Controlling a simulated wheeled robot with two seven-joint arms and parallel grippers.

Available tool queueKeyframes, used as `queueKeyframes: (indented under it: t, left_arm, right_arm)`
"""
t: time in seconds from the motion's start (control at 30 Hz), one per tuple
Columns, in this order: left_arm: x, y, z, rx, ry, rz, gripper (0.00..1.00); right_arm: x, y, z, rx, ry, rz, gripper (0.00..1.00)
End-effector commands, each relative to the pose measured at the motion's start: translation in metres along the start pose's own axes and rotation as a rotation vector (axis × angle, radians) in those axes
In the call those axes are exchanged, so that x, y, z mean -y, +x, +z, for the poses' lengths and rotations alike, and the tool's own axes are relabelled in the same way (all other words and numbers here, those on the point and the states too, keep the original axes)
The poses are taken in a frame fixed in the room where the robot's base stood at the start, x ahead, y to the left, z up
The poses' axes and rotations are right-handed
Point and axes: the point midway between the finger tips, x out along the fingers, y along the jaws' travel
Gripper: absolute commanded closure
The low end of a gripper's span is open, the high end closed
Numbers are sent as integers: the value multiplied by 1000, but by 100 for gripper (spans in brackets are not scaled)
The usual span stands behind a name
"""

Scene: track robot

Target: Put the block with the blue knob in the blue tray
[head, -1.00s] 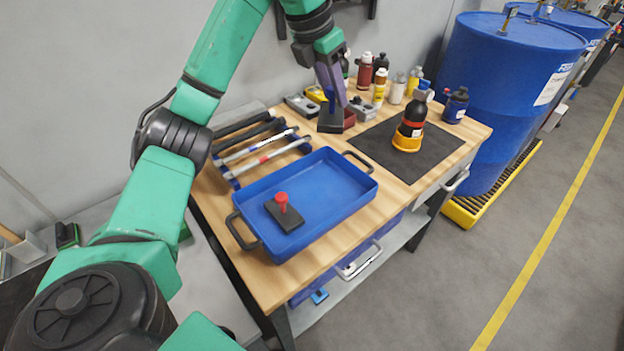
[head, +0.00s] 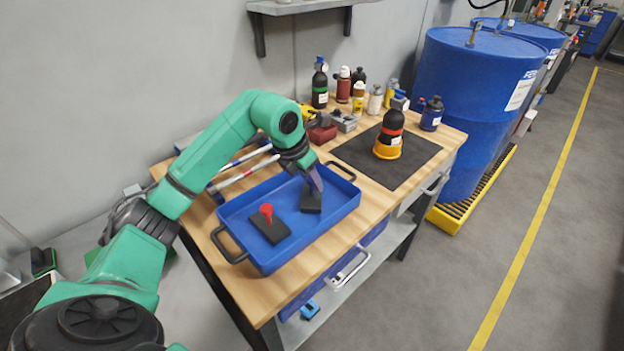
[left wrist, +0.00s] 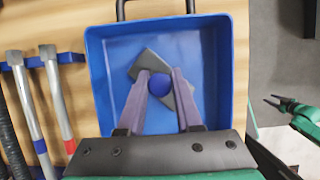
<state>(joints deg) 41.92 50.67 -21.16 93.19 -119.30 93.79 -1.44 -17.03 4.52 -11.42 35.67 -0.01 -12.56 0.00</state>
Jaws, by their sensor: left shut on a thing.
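The blue tray (head: 334,214) lies on the wooden workbench. My left gripper (head: 316,186) is over the right part of the tray, shut on the blue knob of a dark block (head: 311,201). In the left wrist view, the blue knob (left wrist: 159,84) sits between the two fingers (left wrist: 158,95) and the dark block (left wrist: 150,62) shows under it, inside the tray's outline. I cannot tell whether the block touches the tray floor. A second dark block with a red knob (head: 267,211) lies in the tray's left part. My right gripper is not in the head view.
Several bottles and small devices stand along the back edge. Hammers (left wrist: 57,95) lie left of the tray. Blue drums (head: 460,110) stand beyond the bench.

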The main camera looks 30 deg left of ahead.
Motion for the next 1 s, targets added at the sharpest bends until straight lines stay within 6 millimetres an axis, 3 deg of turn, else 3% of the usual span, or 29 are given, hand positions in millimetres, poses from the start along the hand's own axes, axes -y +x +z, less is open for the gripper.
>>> queueKeyframes:
  t: [0.27,0.3,0.37,0.4,0.77,0.87,1.0]
  left_arm:
    - [0,2,0,6,1,0,100]
    - [0,3,-1,2,1,0,63]
    - [0,3,-1,3,0,0,40]
    - [0,3,0,3,0,0,36]
    - [-1,-4,0,4,1,2,36]
    - [-1,-22,1,6,1,4,36]
    - [-1,-62,1,8,1,5,36]
  right_arm:
    - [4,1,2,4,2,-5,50]
    - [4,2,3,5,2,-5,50]
    - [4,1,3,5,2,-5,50]
    - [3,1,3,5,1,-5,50]
    - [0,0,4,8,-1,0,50]
    - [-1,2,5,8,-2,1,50]
    - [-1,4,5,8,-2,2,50]
